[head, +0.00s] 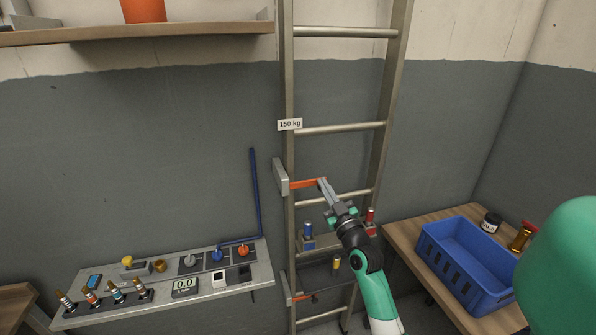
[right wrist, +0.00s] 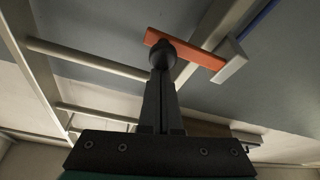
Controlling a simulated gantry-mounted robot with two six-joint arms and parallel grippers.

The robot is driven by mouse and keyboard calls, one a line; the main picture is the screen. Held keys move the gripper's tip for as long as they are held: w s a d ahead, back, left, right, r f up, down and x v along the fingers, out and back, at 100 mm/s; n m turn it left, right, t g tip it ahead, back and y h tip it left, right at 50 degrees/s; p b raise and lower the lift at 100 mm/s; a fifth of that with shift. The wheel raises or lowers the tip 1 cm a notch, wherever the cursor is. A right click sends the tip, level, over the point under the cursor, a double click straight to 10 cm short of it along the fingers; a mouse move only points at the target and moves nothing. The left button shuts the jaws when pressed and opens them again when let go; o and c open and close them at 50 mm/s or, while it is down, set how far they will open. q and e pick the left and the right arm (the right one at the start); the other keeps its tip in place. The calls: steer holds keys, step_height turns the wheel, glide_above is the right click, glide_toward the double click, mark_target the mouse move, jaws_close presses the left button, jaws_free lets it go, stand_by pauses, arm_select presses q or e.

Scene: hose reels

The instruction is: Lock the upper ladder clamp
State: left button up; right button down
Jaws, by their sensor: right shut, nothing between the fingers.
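The upper ladder clamp (head: 281,177) is a grey bracket on the ladder's left rail. Its orange lever (head: 303,184) lies across the rail, pointing right, nearly level. My right gripper (head: 323,185) is shut and empty, its tips at the lever's free right end. In the right wrist view, the closed fingers (right wrist: 162,58) overlap the orange lever (right wrist: 190,56) near its left end; I cannot tell whether they touch. The clamp's grey block (right wrist: 230,62) sits at the lever's other end. My left gripper is not in view.
The ladder (head: 345,128) stands against the wall, with a lower clamp (head: 287,289). A shelf panel (head: 110,310) with valves and a gauge is at left. A wooden table (head: 412,240) with a blue crate (head: 485,293) is at right.

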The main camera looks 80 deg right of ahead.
step_height(320, 180, up, 5)
steer(key=p, duration=0.4)
steer(key=w+f+b+v, duration=0.1)
steer(key=b+v, duration=0.1)
steer(key=v, duration=0.8)
steer(key=shift+a+f+b, duration=0.2)
steer(key=shift+a+b, duration=0.1)
